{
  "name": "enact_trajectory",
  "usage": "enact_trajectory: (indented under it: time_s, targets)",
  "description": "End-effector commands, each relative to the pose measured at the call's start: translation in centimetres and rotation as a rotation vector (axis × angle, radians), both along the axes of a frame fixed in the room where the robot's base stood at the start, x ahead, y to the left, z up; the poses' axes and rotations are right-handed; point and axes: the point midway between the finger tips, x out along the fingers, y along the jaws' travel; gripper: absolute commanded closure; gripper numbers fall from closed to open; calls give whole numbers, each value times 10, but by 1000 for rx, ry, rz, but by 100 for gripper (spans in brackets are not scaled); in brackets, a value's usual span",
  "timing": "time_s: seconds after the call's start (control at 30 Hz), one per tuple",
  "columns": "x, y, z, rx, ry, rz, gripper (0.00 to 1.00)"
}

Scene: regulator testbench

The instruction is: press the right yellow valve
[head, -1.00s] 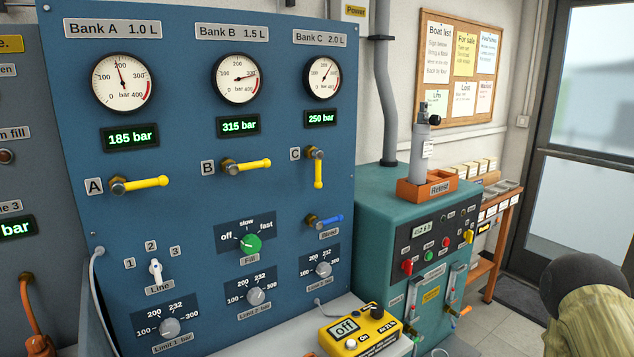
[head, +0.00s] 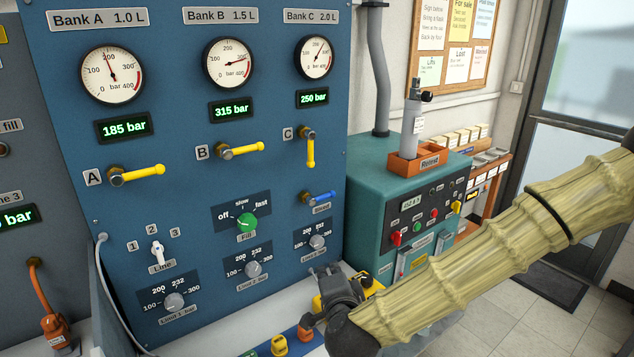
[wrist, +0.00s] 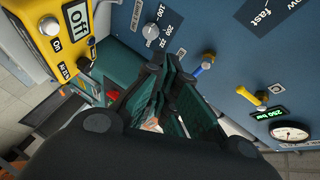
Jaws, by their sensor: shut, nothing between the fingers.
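The right yellow valve (head: 310,152), marked C, is a yellow lever on a brass fitting under the 250 bar display, its handle hanging straight down. It also shows at the right of the wrist view (wrist: 252,101). Yellow valves A (head: 138,174) and B (head: 242,151) have handles pointing right. My gripper (head: 325,274) is shut and empty, low in front of the blue panel, below and apart from valve C. Its dark fingers (wrist: 160,68) show in the middle of the wrist view.
A blue bleed valve (head: 320,197) sits below valve C, with a limit knob (head: 317,242) under it. A yellow meter (wrist: 45,55) lies by my gripper, partly hidden in the head view. The teal cabinet (head: 390,180) stands right of the panel.

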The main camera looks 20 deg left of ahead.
Motion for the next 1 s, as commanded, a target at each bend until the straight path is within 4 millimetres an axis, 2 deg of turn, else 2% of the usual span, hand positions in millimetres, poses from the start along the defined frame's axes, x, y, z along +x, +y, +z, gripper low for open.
enact_trajectory:
  time_s: [0.03, 0.1, 0.2, 0.3, 0.4, 0.47, 0.8, 1.0]
  targets:
    - [7, 9, 46, 68, -40, -28, 100]
    - [12, 17, 95, 152, -80, -64, 100]
    - [14, 24, 148, 245, -122, -98, 100]
    - [14, 26, 181, 306, -147, -120, 100]
    - [14, 27, 196, 333, -159, -131, 100]
    - [14, 27, 199, 339, -161, -133, 100]
    - [15, 28, 198, 338, -160, -132, 100]
    - [33, 33, 200, 338, -159, -133, 100]
